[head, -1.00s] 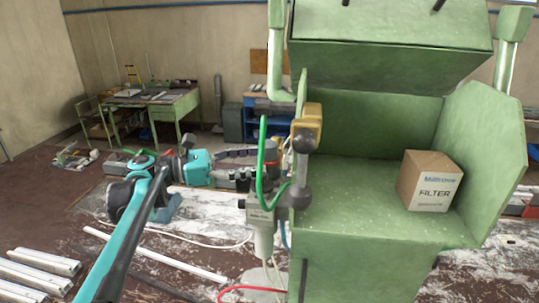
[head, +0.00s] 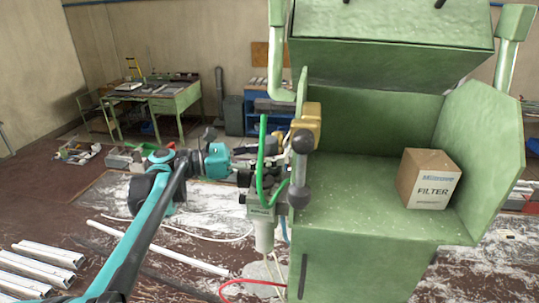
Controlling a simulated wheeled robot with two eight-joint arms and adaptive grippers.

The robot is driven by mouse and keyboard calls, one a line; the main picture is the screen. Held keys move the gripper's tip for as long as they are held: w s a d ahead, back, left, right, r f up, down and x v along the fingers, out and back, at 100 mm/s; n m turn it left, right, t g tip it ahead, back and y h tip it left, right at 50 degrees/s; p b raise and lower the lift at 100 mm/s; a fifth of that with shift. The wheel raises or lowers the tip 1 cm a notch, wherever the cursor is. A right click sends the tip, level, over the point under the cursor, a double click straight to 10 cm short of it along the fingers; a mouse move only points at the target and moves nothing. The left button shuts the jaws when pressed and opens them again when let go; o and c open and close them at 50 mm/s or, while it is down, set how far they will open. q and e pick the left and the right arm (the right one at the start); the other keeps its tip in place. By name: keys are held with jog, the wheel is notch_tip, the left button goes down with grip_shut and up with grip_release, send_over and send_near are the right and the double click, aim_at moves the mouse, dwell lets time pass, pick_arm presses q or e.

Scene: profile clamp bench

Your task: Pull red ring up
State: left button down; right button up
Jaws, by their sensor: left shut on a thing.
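The air unit (head: 262,208) hangs on the left side of the green machine, pale with a clear bowl below and a bright green hose (head: 263,150) looping at its top. My left gripper (head: 246,169) reaches in from the left at the upper part of this unit. It is shut on a part there, but the fingers and dark fittings blend together. I cannot make out the red ring; the fingers may cover it. My right gripper is not in view.
The green machine (head: 350,265) fills the right side, with a cardboard filter box (head: 430,178) on its shelf. A grey ball-ended lever (head: 301,170) stands just right of the unit. A red hose (head: 250,283) runs below. Metal profiles (head: 35,270) lie on the floor at left.

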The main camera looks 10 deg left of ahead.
pick_arm(q)
jog(key=shift+r, duration=0.4)
jog(key=c, duration=0.8)
grip_release()
jog(key=v, duration=1.2)
jog(key=shift+f, duration=0.1)
